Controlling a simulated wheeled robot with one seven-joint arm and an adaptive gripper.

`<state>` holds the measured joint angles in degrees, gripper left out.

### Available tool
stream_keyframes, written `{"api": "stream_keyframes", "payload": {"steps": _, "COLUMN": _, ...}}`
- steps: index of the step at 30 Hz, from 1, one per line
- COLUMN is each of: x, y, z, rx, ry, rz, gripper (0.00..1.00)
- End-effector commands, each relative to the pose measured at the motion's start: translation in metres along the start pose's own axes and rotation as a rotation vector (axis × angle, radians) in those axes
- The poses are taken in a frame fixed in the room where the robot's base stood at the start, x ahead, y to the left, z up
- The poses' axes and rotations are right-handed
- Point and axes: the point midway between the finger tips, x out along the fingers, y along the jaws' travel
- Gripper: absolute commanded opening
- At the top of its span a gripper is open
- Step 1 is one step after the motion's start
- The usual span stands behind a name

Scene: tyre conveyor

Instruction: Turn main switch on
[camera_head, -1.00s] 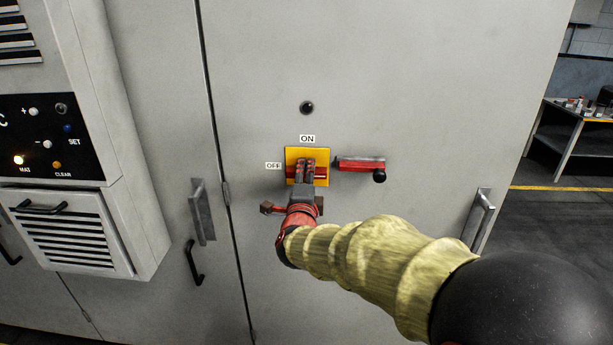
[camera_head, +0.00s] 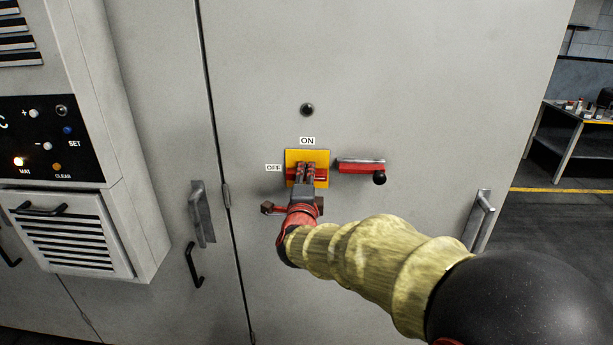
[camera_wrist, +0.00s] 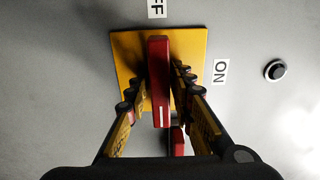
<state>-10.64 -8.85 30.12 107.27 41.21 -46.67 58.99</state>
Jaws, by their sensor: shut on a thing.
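The main switch is a yellow square plate (camera_head: 292,157) with a red handle (camera_head: 320,175) on the grey cabinet door. An ON label (camera_head: 307,140) is above it and an OFF label (camera_head: 273,167) is to its left. The handle lies horizontally, in line with OFF. My gripper (camera_head: 307,172) reaches it from below and is shut on the handle, hiding its middle. In the wrist view, which is turned sideways, the red handle (camera_wrist: 160,75) stands between the two fingers of my gripper (camera_wrist: 157,85), with a white line on it.
A red lever with a black knob (camera_head: 361,166) sits just right of the switch. A round black lock (camera_head: 307,108) is above. Door handles (camera_head: 202,213) (camera_head: 479,219) stick out on both sides. A control box (camera_head: 85,140) juts out at left. A workbench (camera_head: 570,135) stands far right.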

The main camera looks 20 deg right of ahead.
Motion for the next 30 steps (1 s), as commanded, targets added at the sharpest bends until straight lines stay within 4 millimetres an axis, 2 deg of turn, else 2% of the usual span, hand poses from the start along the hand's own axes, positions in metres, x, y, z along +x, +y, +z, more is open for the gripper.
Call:
{"api": "stream_keyframes", "payload": {"steps": 8, "x": -0.0001, "y": 0.0004, "z": 0.0001, "rx": -0.023, "ry": 0.0, "rz": 0.001, "gripper": 0.0}}
{"api": "stream_keyframes", "payload": {"steps": 14, "x": -0.0001, "y": 0.0001, "z": 0.0, "rx": -0.113, "ry": 0.0, "rz": 0.001, "gripper": 0.0}}
{"api": "stream_keyframes", "payload": {"steps": 30, "x": -0.0002, "y": -0.0007, "z": 0.0002, "rx": -0.595, "ry": -0.001, "rz": 0.002, "gripper": 0.0}}
